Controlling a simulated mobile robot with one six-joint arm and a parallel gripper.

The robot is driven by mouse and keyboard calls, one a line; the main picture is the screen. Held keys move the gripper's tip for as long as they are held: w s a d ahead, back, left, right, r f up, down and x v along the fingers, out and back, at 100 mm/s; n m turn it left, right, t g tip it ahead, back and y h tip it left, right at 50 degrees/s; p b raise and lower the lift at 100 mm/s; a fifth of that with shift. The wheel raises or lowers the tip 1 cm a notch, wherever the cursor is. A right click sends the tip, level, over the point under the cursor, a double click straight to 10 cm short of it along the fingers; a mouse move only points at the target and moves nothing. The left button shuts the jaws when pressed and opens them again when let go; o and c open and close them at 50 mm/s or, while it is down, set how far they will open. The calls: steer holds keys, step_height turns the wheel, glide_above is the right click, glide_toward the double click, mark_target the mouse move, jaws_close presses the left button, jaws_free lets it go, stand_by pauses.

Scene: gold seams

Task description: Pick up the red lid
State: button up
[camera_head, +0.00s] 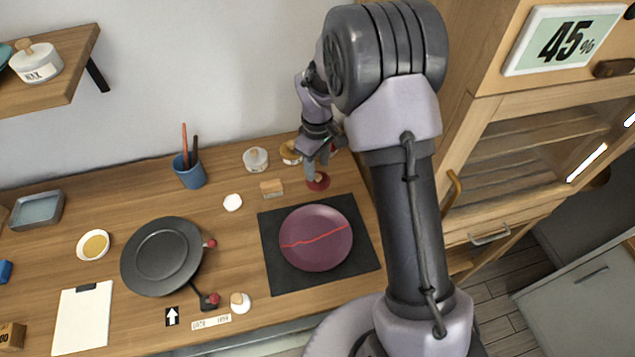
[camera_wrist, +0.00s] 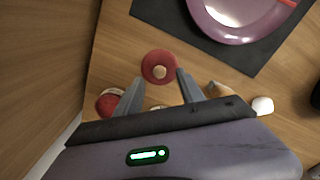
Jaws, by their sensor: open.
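The red lid (camera_head: 318,184) is a small round disc with a pale wooden knob. It lies on the wooden counter just behind the dark mat, and in the wrist view (camera_wrist: 149,60) it lies flat at the upper middle. My gripper (camera_head: 317,165) is directly over the lid, pointing down. In the wrist view my gripper (camera_wrist: 160,77) is open, with one finger on either side of the knob and nothing held. I cannot tell how much height is left between the fingertips and the lid.
A purple plate (camera_head: 316,238) with a red seam lies on a dark mat (camera_head: 283,281). A small wooden block (camera_head: 271,188), a white jar (camera_head: 255,159) and a gold-topped jar (camera_head: 290,152) stand nearby. Another red-topped item (camera_wrist: 108,103) is near the left finger. A wooden cabinet (camera_head: 480,100) rises at right.

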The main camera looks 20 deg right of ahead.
mark_target(318, 176)
step_height(318, 176, down, 4)
steer(key=shift+s+r+b, duration=0.1)
steer(key=shift+r+b, duration=0.1)
steer(key=shift+b, duration=0.3)
steer(key=shift+r, duration=0.1)
jaws_close()
